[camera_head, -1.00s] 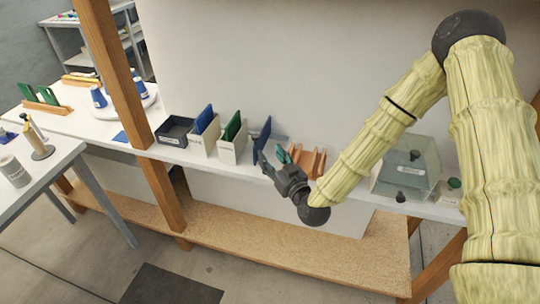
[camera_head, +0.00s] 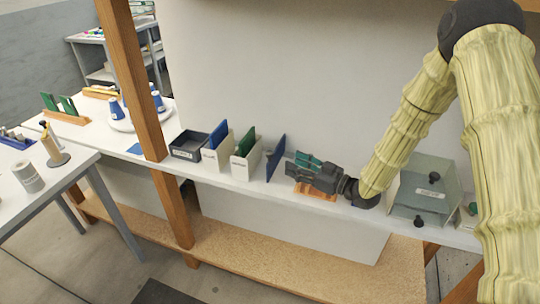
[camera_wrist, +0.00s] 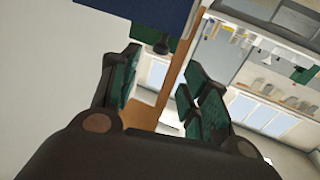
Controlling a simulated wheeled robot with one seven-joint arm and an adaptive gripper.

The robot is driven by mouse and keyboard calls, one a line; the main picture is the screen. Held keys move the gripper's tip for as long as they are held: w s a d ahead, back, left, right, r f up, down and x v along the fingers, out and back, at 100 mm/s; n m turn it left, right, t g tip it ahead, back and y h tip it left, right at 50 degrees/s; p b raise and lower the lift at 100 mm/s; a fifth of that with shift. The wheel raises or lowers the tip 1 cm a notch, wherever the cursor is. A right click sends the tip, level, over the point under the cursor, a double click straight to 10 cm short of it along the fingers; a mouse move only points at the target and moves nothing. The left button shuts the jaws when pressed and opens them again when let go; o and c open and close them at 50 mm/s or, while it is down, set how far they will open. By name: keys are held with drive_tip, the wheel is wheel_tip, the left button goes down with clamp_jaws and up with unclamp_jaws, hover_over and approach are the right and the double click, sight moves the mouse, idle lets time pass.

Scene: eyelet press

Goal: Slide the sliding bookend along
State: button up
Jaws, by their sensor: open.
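The sliding bookend appears to be the upright blue plate (camera_head: 276,158) on the shelf, right of two cream file boxes. In the wrist view a dark blue panel (camera_wrist: 140,10), likely the same plate, crosses the top edge, with a small dark knob (camera_wrist: 162,46) below it. My gripper (camera_head: 299,164) is just right of the plate, low over the shelf, and points left at it. Its green-padded fingers (camera_wrist: 158,82) are apart with nothing held between them. A gap seems to lie between fingertips and plate; contact cannot be told.
Two cream boxes (camera_head: 216,158) holding a blue and a green board stand left of the plate, beside a dark tray (camera_head: 188,146). A wooden rack (camera_head: 315,191) lies partly under my gripper. A wooden post (camera_head: 130,80) rises at left.

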sight(270, 152)
drive_tip(key=p+x, duration=0.3)
drive_tip(key=x, duration=0.7)
drive_tip(key=shift+w+a, duration=0.2)
drive_tip(key=shift+a, duration=0.1)
clamp_jaws()
